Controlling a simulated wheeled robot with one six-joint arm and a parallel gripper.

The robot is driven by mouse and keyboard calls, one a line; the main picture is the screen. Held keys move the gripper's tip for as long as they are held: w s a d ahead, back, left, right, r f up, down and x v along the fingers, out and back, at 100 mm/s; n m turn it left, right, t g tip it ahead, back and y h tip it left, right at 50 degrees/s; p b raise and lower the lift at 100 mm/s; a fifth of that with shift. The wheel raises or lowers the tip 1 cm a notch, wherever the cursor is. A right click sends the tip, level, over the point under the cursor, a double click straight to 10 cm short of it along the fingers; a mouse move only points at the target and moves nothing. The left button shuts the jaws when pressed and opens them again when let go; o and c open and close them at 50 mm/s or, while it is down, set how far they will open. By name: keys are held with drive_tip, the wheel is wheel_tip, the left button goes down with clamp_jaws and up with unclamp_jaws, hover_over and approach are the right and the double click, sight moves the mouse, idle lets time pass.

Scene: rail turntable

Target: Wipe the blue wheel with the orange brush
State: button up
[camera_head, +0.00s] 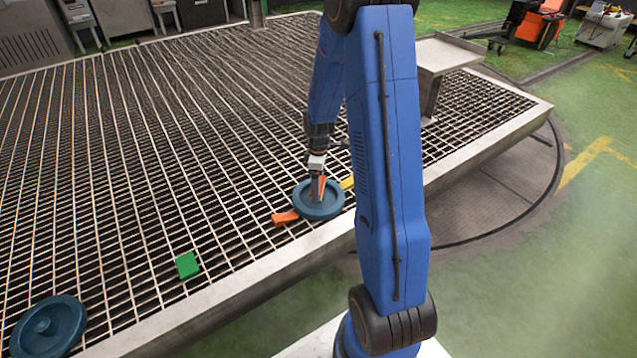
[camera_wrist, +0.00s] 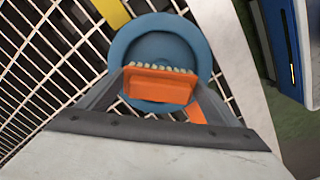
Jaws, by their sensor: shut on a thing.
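My gripper (camera_head: 317,183) is shut on the orange brush (camera_wrist: 160,86), held over the blue wheel (camera_head: 331,206). In the wrist view the brush's pale bristles face the blue wheel (camera_wrist: 160,45) and overlap its near part. I cannot tell whether the bristles touch it. The wheel lies flat on the grating near its front edge. A second, darker blue wheel (camera_head: 48,326) lies at the lower left of the head view.
A green block (camera_head: 187,265) lies between the wheels. The metal grating (camera_head: 130,160) is largely clear. A grey raised stand (camera_head: 446,54) is at the back right.

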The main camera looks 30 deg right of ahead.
drive_tip(key=shift+f, duration=0.25)
drive_tip(key=shift+s, duration=0.15)
drive_tip(key=shift+s, duration=1.1)
drive_tip(key=shift+w+f, duration=0.1)
drive_tip(key=shift+w, duration=2.4)
drive_tip(key=shift+s, duration=2.5)
drive_tip(key=shift+w, duration=2.5)
drive_tip(key=shift+s, duration=2.5)
